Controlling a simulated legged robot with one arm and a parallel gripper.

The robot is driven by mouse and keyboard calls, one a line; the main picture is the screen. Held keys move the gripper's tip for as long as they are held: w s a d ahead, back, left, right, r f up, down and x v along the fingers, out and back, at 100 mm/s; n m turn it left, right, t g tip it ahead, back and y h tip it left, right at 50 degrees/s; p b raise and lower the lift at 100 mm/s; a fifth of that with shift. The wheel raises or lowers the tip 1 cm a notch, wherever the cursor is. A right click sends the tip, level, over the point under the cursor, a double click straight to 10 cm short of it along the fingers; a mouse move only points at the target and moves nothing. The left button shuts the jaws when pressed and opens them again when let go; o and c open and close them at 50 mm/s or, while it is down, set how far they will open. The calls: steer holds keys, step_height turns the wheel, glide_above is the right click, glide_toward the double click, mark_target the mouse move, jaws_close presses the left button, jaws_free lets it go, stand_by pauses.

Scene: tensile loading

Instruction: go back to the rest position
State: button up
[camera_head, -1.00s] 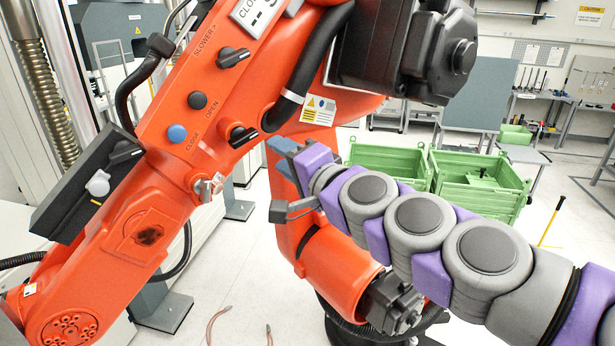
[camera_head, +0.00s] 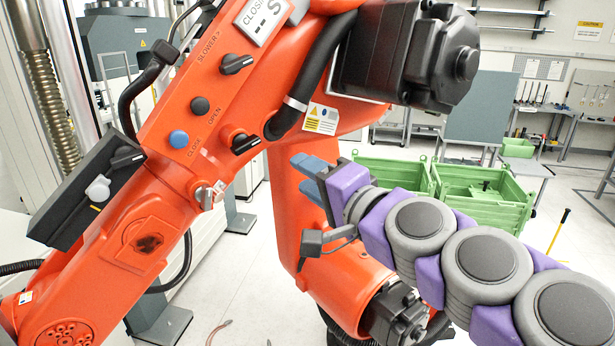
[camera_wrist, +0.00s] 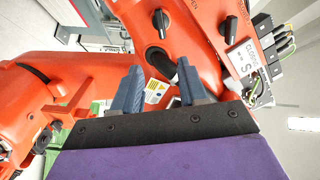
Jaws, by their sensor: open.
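My gripper (camera_head: 313,178) is at the end of my grey and purple arm, in the right half of the head view. Its two blue-grey fingers are apart and empty, as the wrist view (camera_wrist: 158,90) shows. They point toward the large orange robot arm (camera_head: 165,130), which carries a blue button (camera_head: 179,139), a black button (camera_head: 200,105) and black knobs, with labels OPEN, CLOSE and SLOWER. In the head view the gripper is to the right of and below these controls. I see no contact with the orange arm, though the exact gap is hard to tell.
Green crates (camera_head: 485,197) stand on the floor behind my arm. A testing machine column (camera_head: 50,95) is at the left. A yellow-handled tool (camera_head: 558,230) stands at the right, with a workbench and tools behind. Pale floor (camera_head: 240,270) is free in the lower middle.

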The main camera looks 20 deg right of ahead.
steer(key=s+a+f+n+g+y+b, duration=0.1)
steer(key=s+a+f+n+g+b, duration=0.2)
steer(key=f, duration=0.6)
steer(key=s+a+f+n+g+b, duration=0.25)
steer(key=a+f+g, duration=0.2)
steer(key=f, duration=0.45)
steer(key=s+a+f+n+g+y+b, duration=0.1)
steer(key=s+a+f+n+g+b, duration=0.15)
steer(key=a+f, duration=0.45)
steer(key=s+d+f+n+g+h+b, duration=0.2)
steer(key=s+d+f+g+h+b, duration=0.1)
steer(key=s+f, duration=0.5)
steer(key=s+d+f+n+g+h+b, duration=0.1)
steer(key=s+d+f+g+h+b, duration=0.2)
steer(key=f, duration=0.9)
steer(key=s+d+g, duration=0.3)
steer(key=s, duration=0.2)
steer(key=shift+s+f+n, duration=0.4)
